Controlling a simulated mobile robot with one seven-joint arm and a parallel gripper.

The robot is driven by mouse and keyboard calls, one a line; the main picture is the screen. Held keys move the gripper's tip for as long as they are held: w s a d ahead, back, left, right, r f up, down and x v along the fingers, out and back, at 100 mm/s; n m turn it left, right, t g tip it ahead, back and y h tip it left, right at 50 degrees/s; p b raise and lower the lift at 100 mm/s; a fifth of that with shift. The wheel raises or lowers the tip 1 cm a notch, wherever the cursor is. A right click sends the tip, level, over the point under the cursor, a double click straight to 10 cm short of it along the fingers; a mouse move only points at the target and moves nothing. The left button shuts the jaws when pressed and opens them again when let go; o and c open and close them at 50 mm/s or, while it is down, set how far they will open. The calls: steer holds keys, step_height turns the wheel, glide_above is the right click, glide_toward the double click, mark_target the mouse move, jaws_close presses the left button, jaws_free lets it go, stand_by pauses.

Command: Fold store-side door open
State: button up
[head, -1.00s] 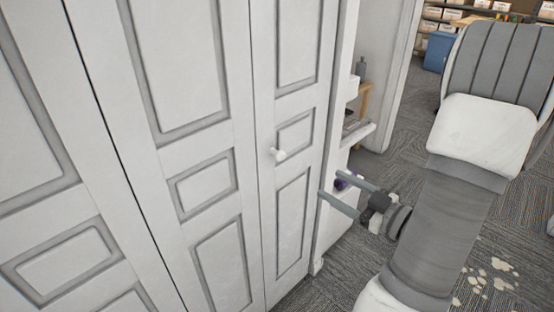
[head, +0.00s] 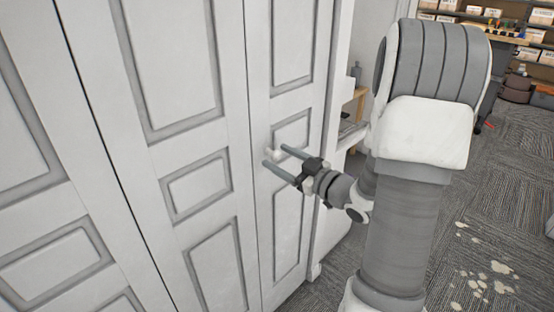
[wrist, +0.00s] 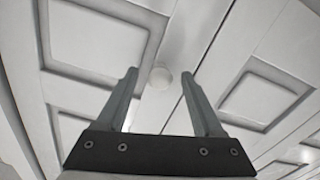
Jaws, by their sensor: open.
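The white folding door (head: 226,215) has several panels with grey-edged insets and fills the left and middle of the head view. Its small round white knob (head: 273,154) is on the right-hand panel. In the wrist view the knob (wrist: 160,78) shows between and just beyond my fingertips. My gripper (head: 273,157) is open, with its two grey fingers pointing left at the knob. In the wrist view my gripper (wrist: 159,72) has a finger on each side of the knob, with gaps showing. I cannot tell whether either finger touches it.
White shelving (head: 349,125) with small items stands just right of the door's edge, partly behind my arm. Patterned grey carpet (head: 510,190) is open at the right, with pale paw-like marks. Stocked shelves (head: 470,12) stand at the far back right.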

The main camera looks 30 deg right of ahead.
steer(key=shift+w+a, duration=0.25)
steer(key=shift+w, duration=0.4)
jaws_close()
stand_by(1.0)
